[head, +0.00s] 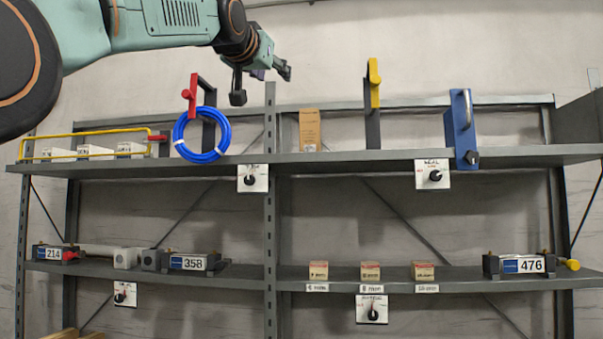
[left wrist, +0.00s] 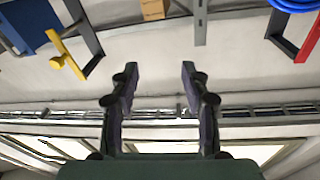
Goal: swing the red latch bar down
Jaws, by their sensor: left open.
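The red latch bar (head: 193,95) stands upright at the front of a dark bracket (head: 208,125) on the upper shelf, with a small red knob on its side. A blue ring (head: 178,140) hangs at this bracket, below the red bar. In the left wrist view the red bar (left wrist: 309,40) shows at the upper right edge, partly cut off, beside the blue ring (left wrist: 290,5). My left gripper (head: 262,84) is open and empty, above the upper shelf and right of the red bar. Its spread fingers show in the left wrist view (left wrist: 160,78). My right gripper is out of view.
A cardboard box (head: 309,130) is between. A yellow rail (head: 85,133) fronts white boxes at left. A shelf upright (head: 270,200) rises beneath the gripper.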

